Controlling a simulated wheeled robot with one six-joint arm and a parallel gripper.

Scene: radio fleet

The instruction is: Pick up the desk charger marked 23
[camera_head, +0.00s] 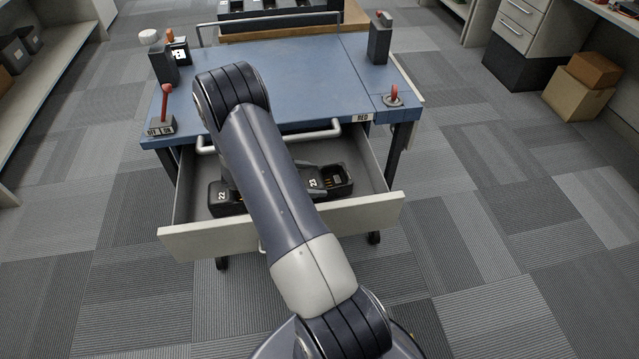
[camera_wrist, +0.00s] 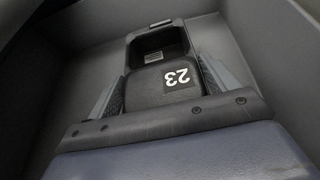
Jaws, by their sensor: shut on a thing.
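The desk charger marked 23 (camera_head: 337,179) is black with a white number label and an empty pocket. It lies in the open drawer (camera_head: 380,212), partly hidden behind my arm in the head view. In the wrist view the charger (camera_wrist: 165,92) sits between the two fingers of my gripper (camera_wrist: 162,88), which press on its left and right sides. My gripper is shut on it. Another black charger, marked 22 (camera_head: 222,197), lies to the left in the same drawer.
The drawer walls stand close around the chargers. Cardboard boxes (camera_head: 580,97) stand at the right.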

